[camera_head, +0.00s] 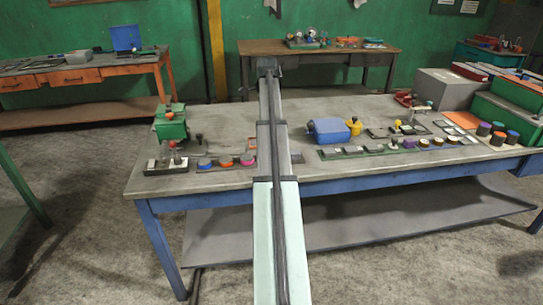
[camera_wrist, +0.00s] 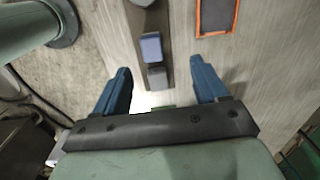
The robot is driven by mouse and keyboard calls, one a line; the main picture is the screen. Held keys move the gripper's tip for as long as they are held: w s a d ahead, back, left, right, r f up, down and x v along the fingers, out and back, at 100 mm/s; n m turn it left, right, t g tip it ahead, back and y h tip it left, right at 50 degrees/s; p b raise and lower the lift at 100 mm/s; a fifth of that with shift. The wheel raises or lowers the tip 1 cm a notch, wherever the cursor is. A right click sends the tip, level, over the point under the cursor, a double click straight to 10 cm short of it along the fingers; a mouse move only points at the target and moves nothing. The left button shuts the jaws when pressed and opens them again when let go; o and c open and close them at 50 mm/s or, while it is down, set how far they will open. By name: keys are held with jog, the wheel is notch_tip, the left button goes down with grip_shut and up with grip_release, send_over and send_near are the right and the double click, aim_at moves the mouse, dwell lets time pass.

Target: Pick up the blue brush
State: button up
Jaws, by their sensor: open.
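In the wrist view, a small blue block-like piece (camera_wrist: 152,47) sits on a narrow dark strip on the grey tabletop. I cannot tell whether it is the blue brush. A darker grey-blue piece (camera_wrist: 157,77) lies just below it. My gripper (camera_wrist: 159,65) is open, with its two blue fingers apart on either side of the strip's lower end. Nothing is seen held between them. In the head view my arm reaches over the workbench (camera_head: 225,180), and I cannot make out the fingers there. No clear brush shape shows in the head view.
An orange-framed dark panel (camera_wrist: 217,17) lies right of the strip. On the bench are a blue box-like thing (camera_head: 329,130), a yellow piece (camera_head: 354,126), a green machine (camera_head: 170,124), several round coloured pieces and a grey box (camera_head: 445,88). Another wooden table (camera_head: 390,54) stands behind.

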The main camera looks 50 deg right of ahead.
jog(key=shift+m+g, duration=0.3)
jog(key=f, duration=0.2)
jog(key=s+f, duration=0.1)
jog(key=f, duration=0.5)
jog(key=shift+s+f, duration=0.15)
jog(key=shift+s, duration=0.1)
jog(key=shift+s+d+f, duration=0.1)
jog(key=shift+s+f, duration=0.1)
jog(key=shift+f, duration=1.15)
jog(key=shift+s+d+f, duration=0.1)
jog(key=shift+s+f, duration=0.05)
jog(key=shift+f, duration=1.15)
jog(key=shift+c, duration=0.3)
jog(key=c, duration=1)
notch_tip(320, 180, up, 10)
jog(key=shift+r, duration=0.1)
